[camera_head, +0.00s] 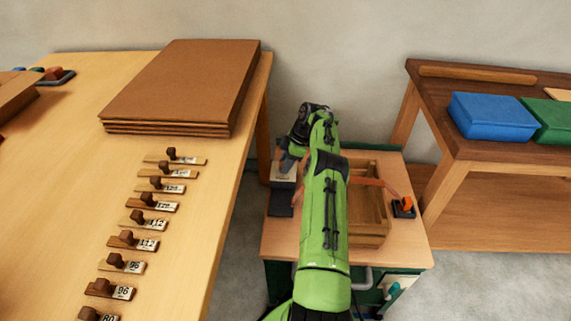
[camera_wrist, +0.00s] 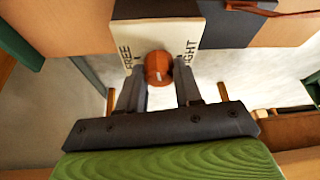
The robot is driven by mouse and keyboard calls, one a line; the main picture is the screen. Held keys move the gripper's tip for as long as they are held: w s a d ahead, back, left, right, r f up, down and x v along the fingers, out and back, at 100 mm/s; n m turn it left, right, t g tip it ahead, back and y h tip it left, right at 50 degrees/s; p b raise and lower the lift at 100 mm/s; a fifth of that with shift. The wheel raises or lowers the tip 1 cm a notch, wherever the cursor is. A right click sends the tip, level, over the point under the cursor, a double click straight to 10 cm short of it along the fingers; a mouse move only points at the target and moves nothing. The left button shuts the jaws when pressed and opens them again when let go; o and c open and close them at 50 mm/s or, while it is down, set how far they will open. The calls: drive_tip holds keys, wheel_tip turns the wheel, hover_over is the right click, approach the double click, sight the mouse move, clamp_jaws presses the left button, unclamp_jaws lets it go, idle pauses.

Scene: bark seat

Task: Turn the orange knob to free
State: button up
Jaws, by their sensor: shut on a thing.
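The orange knob (camera_wrist: 158,66) sits on a pale label plate (camera_wrist: 190,36) in the wrist view. The plate reads FREE on the left and what looks like TIGHT on the right, its first letter hidden. A small pale mark shows on the knob's lower face; its exact setting is hard to tell. My gripper (camera_wrist: 158,72) is shut on the knob, one finger on each side. In the head view the plate (camera_head: 284,172) shows at the small cabinet's left, under my gripper (camera_head: 287,160), and the knob is hidden.
The small cabinet (camera_head: 413,240) carries a wooden crate (camera_head: 378,205) and a black block with an orange top (camera_head: 404,207). A table with brown boards (camera_head: 185,85) and several numbered tags stands left. A shelf with a blue box (camera_head: 492,116) and a green box (camera_head: 550,122) stands right.

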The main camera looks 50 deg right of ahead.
idle(0.4)
drive_tip(key=o, duration=1)
drive_tip(key=shift+o, duration=0.2)
wheel_tip(320, 180, up, 10)
drive_tip(key=p, duration=0.4)
drive_tip(key=shift+p, duration=0.3)
